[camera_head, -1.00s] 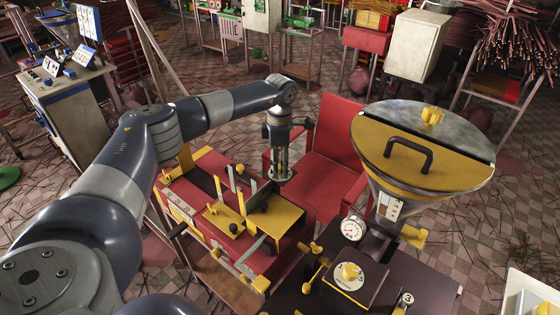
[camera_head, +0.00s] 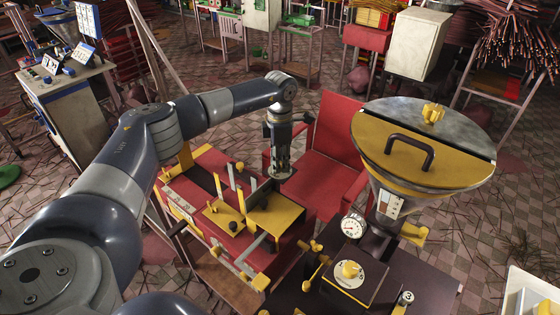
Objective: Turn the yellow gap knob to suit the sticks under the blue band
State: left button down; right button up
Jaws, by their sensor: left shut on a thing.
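My left gripper (camera_head: 280,168) points down at the back right corner of the red machine with yellow plates (camera_head: 205,160). Its fingers are closed on a small part there, mostly hidden by the fingers; I cannot tell its colour. A round grey rim shows just under the fingertips. A yellow knob (camera_head: 349,269) sits on a white dial on the dark machine at the lower right, apart from my gripper. I cannot make out a blue band or the sticks under it. My right gripper is out of view.
A large hopper (camera_head: 425,150) with a yellow half-lid stands right of my gripper, a round gauge (camera_head: 353,227) below it. A red chair (camera_head: 325,150) is just behind the gripper. Upright yellow and dark plates stand on the red machine. Loose sticks lie on the tiled floor.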

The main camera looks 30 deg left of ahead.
pick_arm(q)
jog(key=n, duration=1.2)
jog(key=shift+r+b, duration=0.1)
jog(key=shift+b, duration=0.2)
jog(key=shift+w, duration=0.1)
dwell(0.3)
jog(key=c, duration=1.3)
grip_release()
jog(key=shift+c, duration=0.2)
notch_tip(320, 180, up, 12)
